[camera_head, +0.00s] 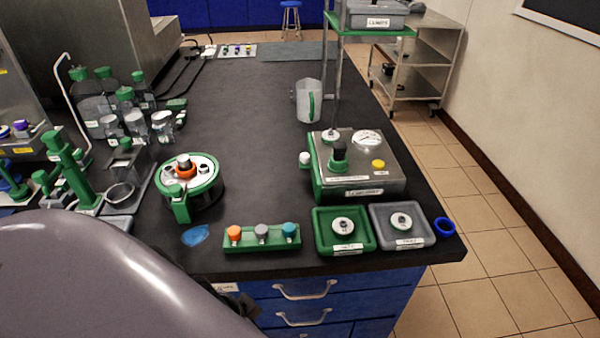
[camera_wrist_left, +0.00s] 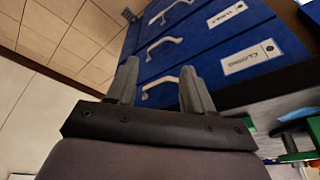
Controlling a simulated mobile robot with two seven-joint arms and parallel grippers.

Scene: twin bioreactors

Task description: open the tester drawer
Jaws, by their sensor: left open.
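A blue drawer cabinet (camera_wrist_left: 220,45) with pale bar handles fills the upper part of the left wrist view, seen tilted. One handle (camera_wrist_left: 163,46) lies just past the fingertips, and another handle (camera_wrist_left: 158,88) shows between the fingers. Two white labels are on the fronts; I cannot tell which one marks the tester drawer. The drawers look shut. In the head view the blue fronts (camera_head: 335,288) are under the bench's near edge, partly hidden by my left arm. My left gripper (camera_wrist_left: 159,67) is open and empty in front of the handles. My right gripper is not in view.
On the black bench (camera_head: 250,115) above stand a gauge box (camera_head: 370,185), a green tray (camera_head: 325,238), a grey tray (camera_head: 385,232), a green rack with three coloured caps (camera_head: 262,247) and a round green device (camera_head: 205,180). Tiled floor (camera_head: 490,250) is clear to the right.

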